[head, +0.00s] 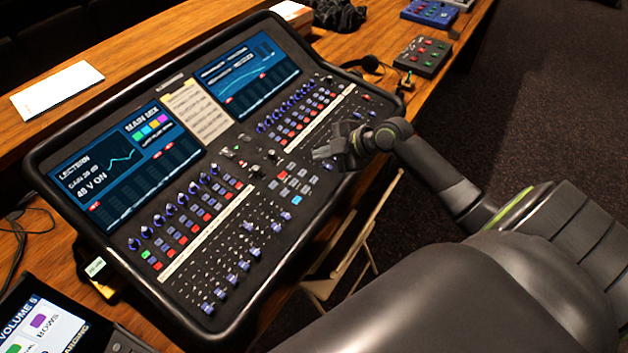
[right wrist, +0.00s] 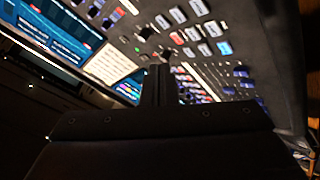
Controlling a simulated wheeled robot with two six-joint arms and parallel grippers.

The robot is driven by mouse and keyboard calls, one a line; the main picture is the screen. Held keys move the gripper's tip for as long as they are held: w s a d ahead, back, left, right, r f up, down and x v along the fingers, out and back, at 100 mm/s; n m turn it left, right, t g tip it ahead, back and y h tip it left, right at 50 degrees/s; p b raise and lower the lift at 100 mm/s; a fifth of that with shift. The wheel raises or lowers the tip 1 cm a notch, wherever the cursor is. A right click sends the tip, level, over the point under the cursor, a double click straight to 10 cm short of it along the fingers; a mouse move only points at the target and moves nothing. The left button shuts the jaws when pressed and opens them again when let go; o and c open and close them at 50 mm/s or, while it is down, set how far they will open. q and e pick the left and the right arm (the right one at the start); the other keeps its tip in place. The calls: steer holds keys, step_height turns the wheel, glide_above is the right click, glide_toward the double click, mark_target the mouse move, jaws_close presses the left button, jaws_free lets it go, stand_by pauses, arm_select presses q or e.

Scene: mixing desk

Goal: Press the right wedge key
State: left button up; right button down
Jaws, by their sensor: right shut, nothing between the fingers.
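The mixing desk (head: 225,170) lies tilted on the wooden table, with a block of small keys (head: 290,186) near its middle. One key there is red (head: 282,175) and one is lit blue (head: 297,201). The blue key also shows in the right wrist view (right wrist: 225,48), among several grey keys (right wrist: 204,49). Labels are too small to read, so I cannot tell which is the right wedge key. My right gripper (head: 322,153) is shut and empty, above the desk, up and right of the key block. Its fingers (right wrist: 160,72) hide part of the desk. My left gripper is out of view.
Two screens (head: 125,165) and a paper sheet (head: 197,110) fill the desk's upper part. Fader rows (head: 240,250) lie below the keys. A pedal-like box (head: 423,56) and a headset (head: 368,64) lie at the right. A folding chair (head: 345,245) stands by the desk's front edge.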

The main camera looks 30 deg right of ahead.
steer(key=b, duration=0.4)
glide_above(314, 180)
steer(key=s+d, duration=0.1)
steer(key=f, duration=0.6)
steer(key=shift+s+f, duration=0.15)
steer(key=shift+s, duration=0.05)
steer(key=shift+w+f+b, duration=0.1)
steer(key=shift+f+b, duration=0.55)
steer(key=shift+b, duration=0.05)
stand_by(0.5)
steer(key=shift+f+b, duration=0.35)
steer(key=shift+b, duration=0.2)
steer(key=shift+f+b, duration=0.35)
steer(key=shift+b, duration=0.1)
stand_by(0.4)
stand_by(0.4)
steer(key=shift+r+p, duration=0.5)
steer(key=shift+r, duration=0.25)
